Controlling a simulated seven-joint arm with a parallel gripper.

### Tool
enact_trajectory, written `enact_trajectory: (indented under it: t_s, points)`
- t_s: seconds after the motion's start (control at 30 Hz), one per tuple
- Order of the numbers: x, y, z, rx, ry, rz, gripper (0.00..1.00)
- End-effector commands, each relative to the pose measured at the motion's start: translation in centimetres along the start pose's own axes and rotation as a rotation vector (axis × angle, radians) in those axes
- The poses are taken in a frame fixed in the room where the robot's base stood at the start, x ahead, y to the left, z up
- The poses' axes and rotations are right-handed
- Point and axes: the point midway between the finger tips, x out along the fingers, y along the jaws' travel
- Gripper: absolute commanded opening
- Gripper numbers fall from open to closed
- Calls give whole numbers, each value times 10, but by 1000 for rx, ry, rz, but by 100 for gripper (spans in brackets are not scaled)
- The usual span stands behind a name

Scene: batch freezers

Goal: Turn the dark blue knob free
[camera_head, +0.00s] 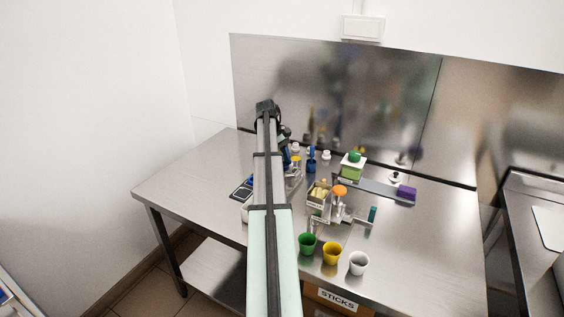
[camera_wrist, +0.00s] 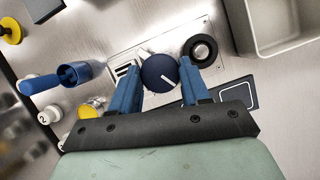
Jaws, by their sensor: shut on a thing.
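The dark blue knob (camera_wrist: 160,72) with a white pointer line sits on a pale metal panel (camera_wrist: 200,40) in the wrist view. My gripper (camera_wrist: 162,80) has its two blue fingers on either side of the knob and is shut on it. The knob cannot be made out there.
A blue cup with a handle (camera_wrist: 75,74) and a yellow-topped item (camera_wrist: 91,108) stand left. Green (camera_head: 307,243), yellow (camera_head: 332,252) and white cups (camera_head: 358,262) stand at the table's front.

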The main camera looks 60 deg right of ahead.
Motion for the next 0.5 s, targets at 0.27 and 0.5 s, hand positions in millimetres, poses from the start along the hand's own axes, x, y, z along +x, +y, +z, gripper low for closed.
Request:
enact_trajectory:
  t_s: [0.27,0.5]
  points:
    - [0,1,0,118,2,-48,16]
    - [0,1,0,158,2,-63,16]
